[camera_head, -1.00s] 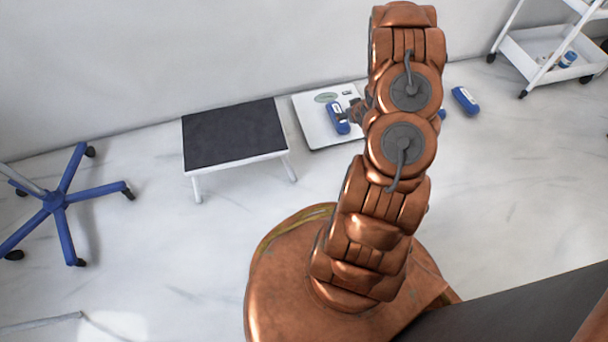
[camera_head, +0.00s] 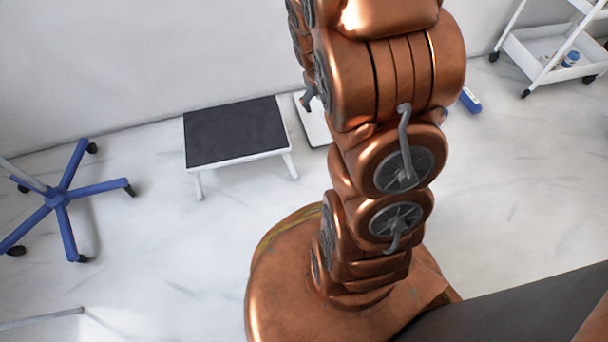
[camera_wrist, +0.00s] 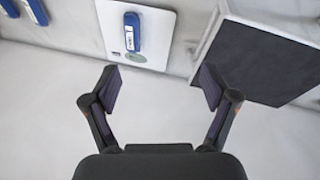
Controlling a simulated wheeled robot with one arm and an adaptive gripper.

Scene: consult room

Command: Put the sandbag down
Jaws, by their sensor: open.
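A blue sandbag with a white label (camera_wrist: 132,32) lies on the white scale (camera_wrist: 165,35) in the wrist view. My gripper (camera_wrist: 161,87) is open, with its fingers spread wide and nothing between them. The sandbag is beyond the fingertips, apart from them. In the head view my arm hides the sandbag on the scale and most of the scale (camera_head: 313,125). Two more blue sandbags, one of them here (camera_wrist: 36,12), are on the floor beside the scale; one also shows in the head view (camera_head: 470,100).
A step stool with a dark top (camera_head: 236,132) stands left of the scale; it also shows in the wrist view (camera_wrist: 265,65). A blue wheeled chair base (camera_head: 56,197) is at the left. A white trolley (camera_head: 545,70) stands at the far right. Floor before the stool is clear.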

